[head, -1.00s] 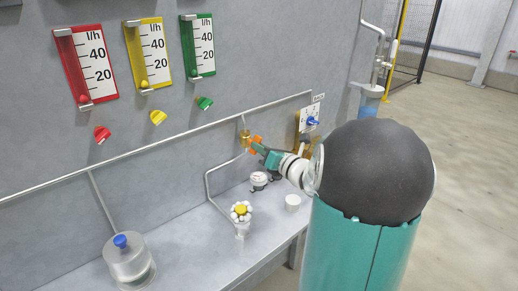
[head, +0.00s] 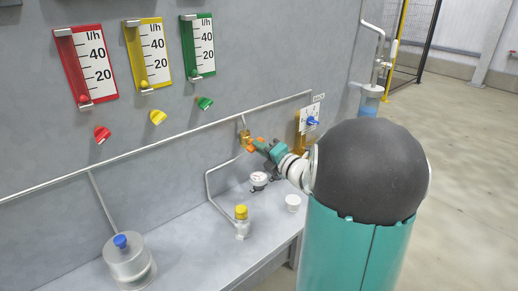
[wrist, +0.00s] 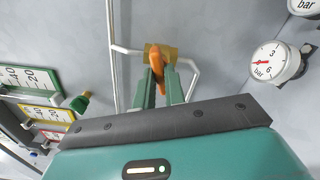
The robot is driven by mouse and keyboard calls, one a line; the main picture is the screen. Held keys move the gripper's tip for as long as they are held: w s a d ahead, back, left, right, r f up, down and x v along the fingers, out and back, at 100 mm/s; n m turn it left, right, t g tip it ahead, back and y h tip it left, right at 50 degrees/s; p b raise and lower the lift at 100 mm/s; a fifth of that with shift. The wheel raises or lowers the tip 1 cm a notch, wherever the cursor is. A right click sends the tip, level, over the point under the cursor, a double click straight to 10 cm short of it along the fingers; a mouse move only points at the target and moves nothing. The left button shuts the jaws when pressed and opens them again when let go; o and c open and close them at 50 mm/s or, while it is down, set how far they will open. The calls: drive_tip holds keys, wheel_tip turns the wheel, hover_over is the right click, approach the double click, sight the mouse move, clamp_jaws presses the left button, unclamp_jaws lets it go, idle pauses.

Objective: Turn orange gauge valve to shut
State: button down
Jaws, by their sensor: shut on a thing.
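The orange valve handle (head: 250,147) sits on a brass valve body (head: 245,136) on the pipe along the grey wall. My gripper (head: 262,146) reaches it from the right. In the wrist view the two green fingers of my gripper (wrist: 160,80) are shut on the orange handle (wrist: 156,60), one on each side. The brass body (wrist: 173,52) lies just behind the handle. The fingers hide part of the handle, and the exact handle angle is hard to tell in the head view.
A blue-knobbed vessel (head: 128,262) is at the front left. Red, yellow and green flow meters (head: 203,45) hang on the wall. A blue knob (head: 313,121) is right of the valve.

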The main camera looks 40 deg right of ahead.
idle(0.3)
drive_tip(key=m, duration=0.4)
drive_tip(key=c, duration=1.3)
unclamp_jaws()
drive_tip(key=shift+w, duration=0.1)
drive_tip(key=shift+s, duration=0.2)
drive_tip(key=s, duration=0.6)
drive_tip(key=shift+s+d, duration=0.1)
drive_tip(key=shift+s, duration=0.3)
